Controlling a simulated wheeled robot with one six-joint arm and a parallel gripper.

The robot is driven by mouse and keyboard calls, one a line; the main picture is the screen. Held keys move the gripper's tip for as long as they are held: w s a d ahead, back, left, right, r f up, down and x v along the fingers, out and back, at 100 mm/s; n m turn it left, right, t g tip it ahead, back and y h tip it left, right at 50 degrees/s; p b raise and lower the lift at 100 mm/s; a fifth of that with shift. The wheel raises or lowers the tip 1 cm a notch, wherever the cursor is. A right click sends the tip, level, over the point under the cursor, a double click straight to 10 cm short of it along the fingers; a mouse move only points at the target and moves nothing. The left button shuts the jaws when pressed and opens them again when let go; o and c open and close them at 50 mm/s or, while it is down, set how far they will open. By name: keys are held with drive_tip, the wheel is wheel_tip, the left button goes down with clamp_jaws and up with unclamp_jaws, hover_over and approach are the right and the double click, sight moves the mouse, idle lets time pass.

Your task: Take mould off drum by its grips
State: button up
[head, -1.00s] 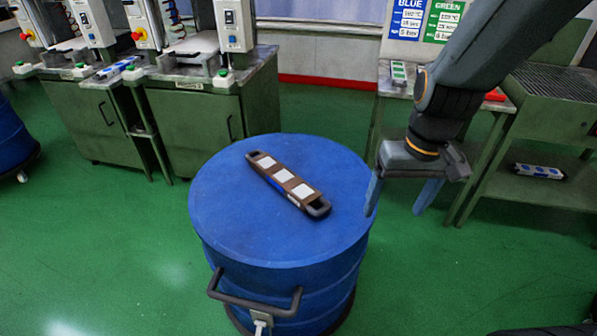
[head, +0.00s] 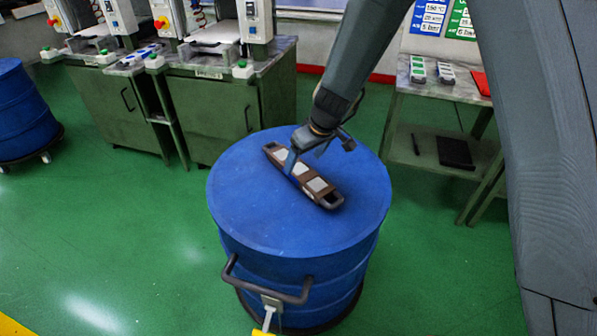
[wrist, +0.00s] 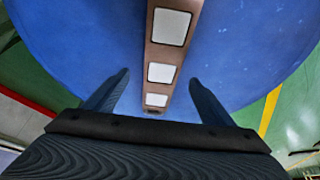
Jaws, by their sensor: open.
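The mould (head: 318,184), a long brown bar with white square pads and dark loop grips at its ends, lies flat on top of the blue drum (head: 240,205). It also shows in the wrist view (wrist: 159,50), running away between my fingers. My gripper (head: 291,160) is just above the mould, toward its far left end. In the wrist view my gripper (wrist: 155,85) is open, with one blue finger on each side of the mould and gaps to it. The head view does not show clearly whether a finger touches it.
Green press benches (head: 215,110) stand behind the drum at the left. A table (head: 425,85) with small moulds stands at the back right. The drum's handle (head: 268,290) sticks out at the front. Another blue drum (head: 22,115) stands far left.

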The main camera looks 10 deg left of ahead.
sight(299, 168)
drive_tip(key=x, duration=0.4)
drive_tip(key=shift+a+f+p, duration=0.2)
drive_tip(key=shift+f+p, duration=0.1)
drive_tip(key=shift+f, duration=0.1)
drive_tip(key=c, duration=1.7)
drive_tip(key=shift+w+r, duration=0.1)
drive_tip(key=shift+c, duration=0.5)
